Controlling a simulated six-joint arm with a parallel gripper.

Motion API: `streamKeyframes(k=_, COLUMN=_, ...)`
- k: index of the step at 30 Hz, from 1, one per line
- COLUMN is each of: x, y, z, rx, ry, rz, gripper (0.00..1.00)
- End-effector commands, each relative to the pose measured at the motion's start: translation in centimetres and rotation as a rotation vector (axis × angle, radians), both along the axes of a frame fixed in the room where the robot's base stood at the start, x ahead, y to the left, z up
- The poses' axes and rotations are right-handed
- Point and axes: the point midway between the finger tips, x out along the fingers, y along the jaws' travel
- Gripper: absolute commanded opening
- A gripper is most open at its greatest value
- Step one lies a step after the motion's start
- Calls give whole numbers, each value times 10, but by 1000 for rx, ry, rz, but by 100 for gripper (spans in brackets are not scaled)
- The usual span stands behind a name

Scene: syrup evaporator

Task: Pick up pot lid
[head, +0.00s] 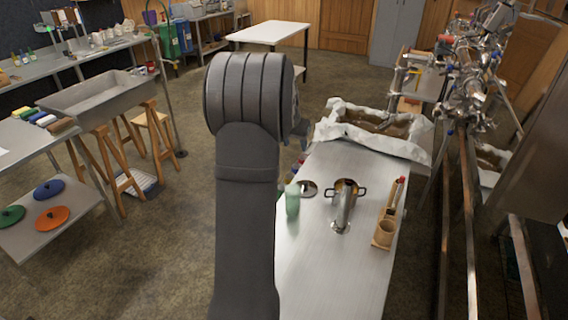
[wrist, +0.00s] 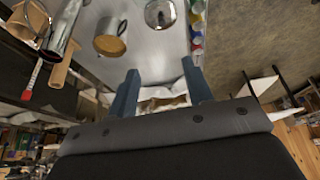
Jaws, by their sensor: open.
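The pot lid (head: 308,188) is a small, round, shiny disc lying on the metal table (head: 325,275), just left of a two-handled pot (head: 348,184). In the wrist view the lid (wrist: 159,14) is at the top edge, with a dark knob in its middle, and the pot (wrist: 110,45) is left of it. My gripper (wrist: 161,82) is open and empty, its two blue-grey fingers apart. The lid appears beyond the fingertips and is not between them. In the head view my arm hides most of my gripper.
A tall metal vessel (head: 343,208) stands in front of the pot. A wooden holder (head: 383,234) is at the right edge. Small coloured bottles (wrist: 197,25) line the table edge. A cloth-lined tray (head: 420,147) is behind.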

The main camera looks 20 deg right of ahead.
Motion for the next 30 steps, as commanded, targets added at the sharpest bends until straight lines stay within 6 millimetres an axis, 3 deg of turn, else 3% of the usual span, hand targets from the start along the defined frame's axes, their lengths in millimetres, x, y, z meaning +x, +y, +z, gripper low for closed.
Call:
streamKeyframes(k=7, x=1, y=-2, z=-3, rx=21, ry=-14, rz=-47, gripper=46)
streamKeyframes(k=11, x=3, y=-10, z=-13, rx=100, ry=-65, rz=-225, gripper=46)
streamKeyframes(k=30, x=16, y=-72, z=-88, rx=718, ry=-366, rz=-1706, gripper=46)
